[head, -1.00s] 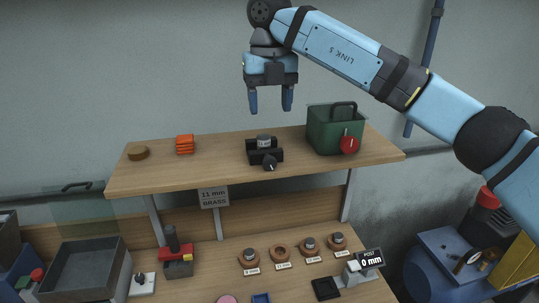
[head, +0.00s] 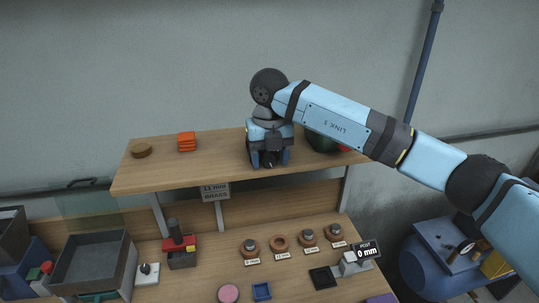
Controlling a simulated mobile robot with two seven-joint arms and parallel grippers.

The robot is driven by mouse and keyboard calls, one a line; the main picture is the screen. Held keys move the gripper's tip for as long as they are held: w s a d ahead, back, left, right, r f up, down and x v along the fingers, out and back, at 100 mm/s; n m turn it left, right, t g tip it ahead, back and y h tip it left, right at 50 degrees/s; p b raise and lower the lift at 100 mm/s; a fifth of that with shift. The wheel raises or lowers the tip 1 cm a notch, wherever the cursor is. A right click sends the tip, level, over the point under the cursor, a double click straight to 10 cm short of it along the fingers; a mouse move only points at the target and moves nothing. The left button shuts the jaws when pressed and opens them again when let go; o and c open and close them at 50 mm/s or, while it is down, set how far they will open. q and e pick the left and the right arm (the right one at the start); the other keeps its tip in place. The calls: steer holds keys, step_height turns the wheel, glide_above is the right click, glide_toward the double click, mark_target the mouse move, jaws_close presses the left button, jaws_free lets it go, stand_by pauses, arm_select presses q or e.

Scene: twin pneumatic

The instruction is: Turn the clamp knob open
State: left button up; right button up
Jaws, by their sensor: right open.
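The black clamp with its knob (head: 269,164) sits on the upper wooden shelf, near its middle. My right gripper (head: 269,160) points down over it, with its jaws open. One finger is on each side of the knob. I cannot tell whether the fingers touch it. The gripper hides most of the clamp body and the grey part on its top. My left gripper is not in view.
Orange blocks (head: 187,141) and a brown disc (head: 141,150) lie left on the shelf (head: 215,160). Below are several ring holders, a grey tray (head: 89,270) and a post display (head: 366,251).

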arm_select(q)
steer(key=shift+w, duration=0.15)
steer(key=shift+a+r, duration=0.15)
arm_select(e)
steer(key=c, duration=0.9)
arm_select(q)
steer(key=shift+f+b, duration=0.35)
steer(key=shift+b, duration=0.05)
arm_select(e)
steer(key=shift+f+h, duration=0.15)
steer(key=shift+h, duration=0.15)
steer(key=shift+a+h+b, duration=0.15)
steer(key=shift+h+b, duration=0.55)
steer(key=shift+b, duration=0.05)
steer(key=shift+t+h, duration=0.3)
steer(key=shift+h, duration=0.1)
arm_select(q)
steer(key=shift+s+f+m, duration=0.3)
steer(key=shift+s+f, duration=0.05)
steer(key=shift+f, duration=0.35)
arm_select(e)
steer(key=o, duration=0.9)
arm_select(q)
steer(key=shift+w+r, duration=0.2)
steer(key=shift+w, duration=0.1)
